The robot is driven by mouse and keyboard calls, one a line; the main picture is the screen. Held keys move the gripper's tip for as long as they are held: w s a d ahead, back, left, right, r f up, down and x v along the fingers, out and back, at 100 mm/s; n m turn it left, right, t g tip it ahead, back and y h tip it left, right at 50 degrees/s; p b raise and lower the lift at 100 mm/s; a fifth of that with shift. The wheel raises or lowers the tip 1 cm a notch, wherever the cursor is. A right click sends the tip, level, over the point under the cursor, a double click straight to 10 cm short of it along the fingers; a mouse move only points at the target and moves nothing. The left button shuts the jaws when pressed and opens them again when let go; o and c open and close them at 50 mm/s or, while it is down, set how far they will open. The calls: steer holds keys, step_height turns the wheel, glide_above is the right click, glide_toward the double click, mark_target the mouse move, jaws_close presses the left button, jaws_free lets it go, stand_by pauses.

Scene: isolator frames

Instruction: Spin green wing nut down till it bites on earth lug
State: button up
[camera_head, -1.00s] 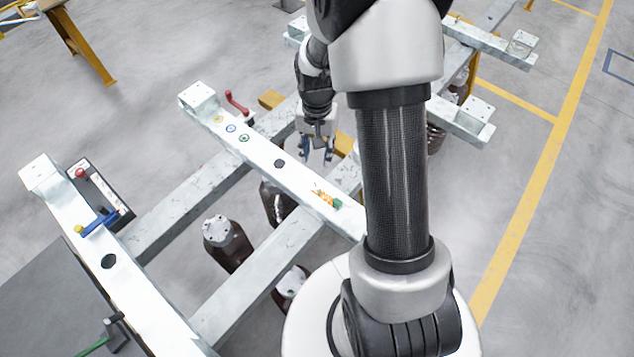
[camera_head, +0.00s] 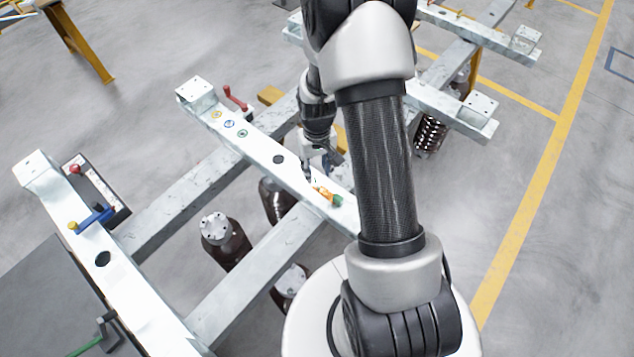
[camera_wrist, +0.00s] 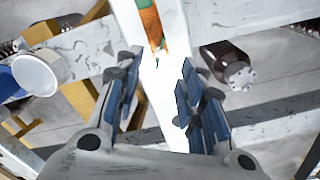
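The earth lug (camera_head: 322,191) is a small orange-copper piece on the pale steel beam, just left of my arm in the head view. A small green part (camera_head: 337,200), which looks like the wing nut, is at its right end; its wings are too small to make out. In the wrist view the copper lug (camera_wrist: 151,24) shows at the top, with green (camera_wrist: 143,3) cut off by the picture edge. My gripper (camera_wrist: 157,70) is open and empty, its blue-padded fingers apart on either side of the beam, short of the lug. In the head view my gripper (camera_head: 316,174) is partly hidden.
The beam (camera_head: 262,148) carries coloured ring marks and a dark hole. A red handle (camera_head: 235,98) stands behind it. A second beam (camera_head: 130,290) at left has a blue handle (camera_head: 97,218). Dark cylinders (camera_head: 226,240) stand below. Open floor lies left and right.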

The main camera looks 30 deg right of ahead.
mark_target(317, 183)
step_height(317, 183, down, 6)
steer(key=shift+f+b, duration=0.2)
steer(key=shift+b, duration=0.55)
jaws_close()
